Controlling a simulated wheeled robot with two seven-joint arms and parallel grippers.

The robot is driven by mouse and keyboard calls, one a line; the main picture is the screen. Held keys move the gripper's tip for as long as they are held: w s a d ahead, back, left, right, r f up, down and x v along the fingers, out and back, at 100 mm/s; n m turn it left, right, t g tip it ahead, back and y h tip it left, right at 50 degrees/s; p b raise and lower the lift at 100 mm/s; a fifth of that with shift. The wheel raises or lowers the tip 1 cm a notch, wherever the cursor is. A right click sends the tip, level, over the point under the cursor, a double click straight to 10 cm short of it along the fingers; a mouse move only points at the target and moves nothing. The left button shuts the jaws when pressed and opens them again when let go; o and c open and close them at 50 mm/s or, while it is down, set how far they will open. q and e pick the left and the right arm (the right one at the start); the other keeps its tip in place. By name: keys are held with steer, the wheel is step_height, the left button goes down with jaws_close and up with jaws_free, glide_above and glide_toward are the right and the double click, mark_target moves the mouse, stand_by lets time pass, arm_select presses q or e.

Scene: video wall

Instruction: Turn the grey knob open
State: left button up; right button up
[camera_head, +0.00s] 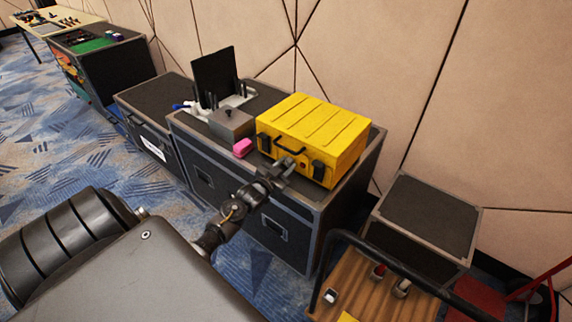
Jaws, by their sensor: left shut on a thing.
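A yellow case (322,125) with ribs on its lid, black latches and a black handle (288,144) lies on a dark flight case (345,196). My left gripper (283,167) is at the lower front face of the yellow case, below the handle. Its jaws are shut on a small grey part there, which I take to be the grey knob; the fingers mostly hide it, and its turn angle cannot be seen. My right gripper is not in view.
A pink block (242,148) and a grey box (231,124) with a black top piece sit left of the yellow case. A black upright panel (213,75) stands behind. A wooden cart (366,290) with a black rail and a low dark case (430,214) are at right.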

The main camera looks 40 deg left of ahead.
arm_select(q)
steer(key=n+p, duration=0.2)
steer(key=n, duration=0.2)
steer(key=shift+r, duration=0.15)
steer(key=n+p, duration=0.2)
steer(key=n, duration=0.2)
steer(key=n+p, duration=0.1)
steer(key=n, duration=0.3)
steer(key=shift+g+h+p, duration=0.3)
steer(key=shift+p, duration=0.05)
steer(key=shift+n+p, duration=0.55)
steer(key=shift+n, duration=1.15)
steer(key=o, duration=1)
steer(key=shift+c, duration=0.2)
steer(key=s, duration=1)
steer(key=shift+s+d+r, duration=0.15)
steer(key=shift+s+r, duration=0.05)
steer(key=shift+s, duration=0.2)
